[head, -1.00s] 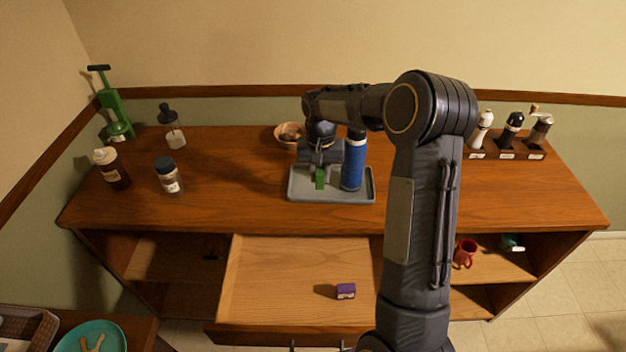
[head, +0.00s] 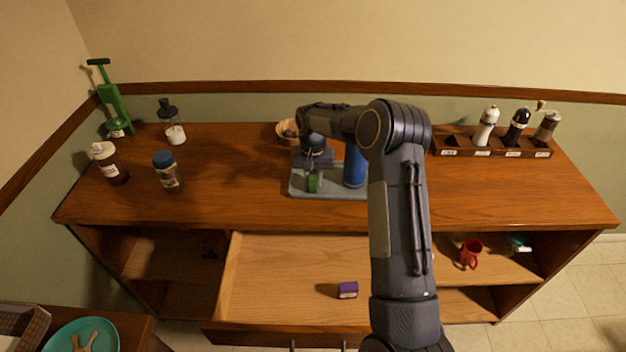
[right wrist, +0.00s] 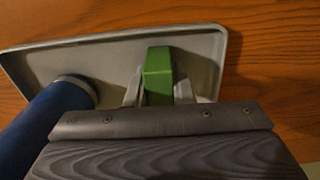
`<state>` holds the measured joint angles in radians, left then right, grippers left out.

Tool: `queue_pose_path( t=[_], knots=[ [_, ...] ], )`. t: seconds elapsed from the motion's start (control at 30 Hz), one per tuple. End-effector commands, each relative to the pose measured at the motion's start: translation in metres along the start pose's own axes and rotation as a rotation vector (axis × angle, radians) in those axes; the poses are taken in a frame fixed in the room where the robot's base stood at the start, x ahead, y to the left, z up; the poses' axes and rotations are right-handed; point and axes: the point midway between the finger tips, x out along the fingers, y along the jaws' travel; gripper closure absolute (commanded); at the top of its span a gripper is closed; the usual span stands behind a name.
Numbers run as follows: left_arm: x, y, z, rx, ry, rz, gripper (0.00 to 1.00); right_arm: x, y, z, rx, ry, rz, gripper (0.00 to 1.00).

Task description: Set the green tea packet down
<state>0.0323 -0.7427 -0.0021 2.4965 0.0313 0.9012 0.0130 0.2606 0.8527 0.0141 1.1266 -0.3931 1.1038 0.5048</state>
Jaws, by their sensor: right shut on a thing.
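The green tea packet (head: 312,183) is a small green box over the grey tray (head: 298,192) on the counter. My right gripper (head: 313,172) is shut on it, reaching down from above. In the right wrist view the green packet (right wrist: 158,76) stands between the two fingertips (right wrist: 158,88), with the tray (right wrist: 205,45) beneath. I cannot tell whether the packet touches the tray floor. My left gripper is not in view.
A blue bottle (head: 354,167) stands on the tray just right of my gripper. A wooden bowl (head: 287,132) sits behind. A drawer (head: 270,270) with a purple box (head: 347,290) is open below.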

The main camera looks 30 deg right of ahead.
Motion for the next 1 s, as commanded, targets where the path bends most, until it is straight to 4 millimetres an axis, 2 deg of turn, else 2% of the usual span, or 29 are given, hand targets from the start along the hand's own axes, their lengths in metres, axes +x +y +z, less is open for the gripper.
queue_pose_path(
  t=[0.17, 0.2, 0.37, 0.6, 0.77, 1.0],
  knots=[
    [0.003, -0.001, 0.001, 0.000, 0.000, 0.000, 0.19, 0.004, 0.000, 0.000, -0.001, 0.000, 0.000, 1.00],
    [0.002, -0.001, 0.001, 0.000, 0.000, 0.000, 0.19, 0.004, 0.000, 0.000, -0.001, 0.000, 0.000, 0.76],
    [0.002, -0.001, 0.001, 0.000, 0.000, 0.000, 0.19, 0.003, 0.000, 0.000, -0.001, 0.000, 0.000, 0.57],
    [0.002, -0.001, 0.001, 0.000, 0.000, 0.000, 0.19, 0.003, 0.000, 0.000, -0.001, 0.000, 0.000, 0.57],
    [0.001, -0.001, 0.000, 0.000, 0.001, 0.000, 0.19, -0.007, 0.000, 0.000, -0.001, 0.002, 0.000, 0.57],
    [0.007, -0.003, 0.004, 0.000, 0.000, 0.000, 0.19, -0.055, -0.001, -0.001, -0.001, 0.006, -0.002, 0.57]
  ],
)
